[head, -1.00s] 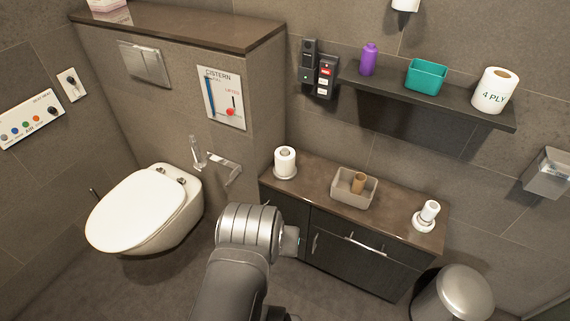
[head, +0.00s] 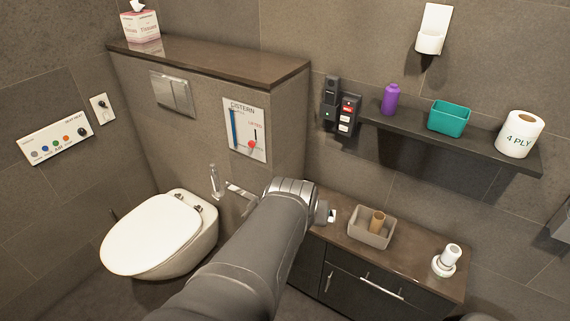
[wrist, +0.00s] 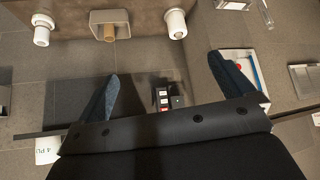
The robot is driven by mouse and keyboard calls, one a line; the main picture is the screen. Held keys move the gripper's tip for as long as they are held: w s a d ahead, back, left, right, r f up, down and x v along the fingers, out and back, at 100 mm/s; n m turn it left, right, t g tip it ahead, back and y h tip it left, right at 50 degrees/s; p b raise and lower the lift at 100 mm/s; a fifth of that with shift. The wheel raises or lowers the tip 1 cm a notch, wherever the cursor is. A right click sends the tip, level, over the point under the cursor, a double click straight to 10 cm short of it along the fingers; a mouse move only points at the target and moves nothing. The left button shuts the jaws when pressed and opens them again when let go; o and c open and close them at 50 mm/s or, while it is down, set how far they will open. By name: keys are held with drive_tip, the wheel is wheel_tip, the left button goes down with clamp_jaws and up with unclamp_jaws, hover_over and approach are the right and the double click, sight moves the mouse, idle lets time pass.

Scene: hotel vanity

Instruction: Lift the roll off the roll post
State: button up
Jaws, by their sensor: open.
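A white roll on a post at the left of the vanity top is mostly hidden by my arm in the head view. In the wrist view a white roll (wrist: 175,22) shows at the top, ahead of and between the finger tips, with a clear gap. A second, slimmer white roll-like piece (head: 451,254) stands on a round white base at the vanity's right; it also shows in the wrist view (wrist: 42,32). I cannot see the post inside either one. My gripper (wrist: 164,68) is open and empty, its two dark blue fingers wide apart. In the head view the fingers are hidden behind my arm.
A beige tray (head: 357,235) with a brown tube (head: 377,222) stands mid-vanity. Above, a dark shelf (head: 400,124) holds a purple bottle (head: 390,98), a teal bin (head: 449,117) and a 4 PLY roll (head: 520,134). A toilet (head: 155,235) is at left.

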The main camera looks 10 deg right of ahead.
drive_tip(key=w+d+f+t+h, duration=0.1)
drive_tip(key=w+d+f+t, duration=0.1)
drive_tip(key=w+f, duration=0.5)
drive_tip(key=w+d+f+t, duration=0.1)
drive_tip(key=w+d+f, duration=0.15)
drive_tip(key=w, duration=0.95)
drive_tip(key=w+f+t+h, duration=0.1)
drive_tip(key=w+f, duration=0.2)
drive_tip(key=f, duration=0.6)
drive_tip(key=w+f+t+h, duration=0.1)
drive_tip(key=w+f, duration=0.2)
drive_tip(key=f, duration=0.7)
drive_tip(key=shift+m, duration=0.3)
drive_tip(key=shift+w+r+x, duration=0.1)
drive_tip(key=shift+r+x, duration=0.15)
drive_tip(key=shift+x, duration=2.65)
drive_tip(key=shift+w+r+x, duration=0.1)
drive_tip(key=shift+r+x, duration=0.15)
drive_tip(key=shift+x, duration=2.65)
drive_tip(key=shift+w+r+x, duration=0.1)
drive_tip(key=shift+r+x, duration=0.15)
drive_tip(key=shift+x, duration=2.65)
drive_tip(key=shift+d, duration=0.2)
drive_tip(key=c, duration=1.1)
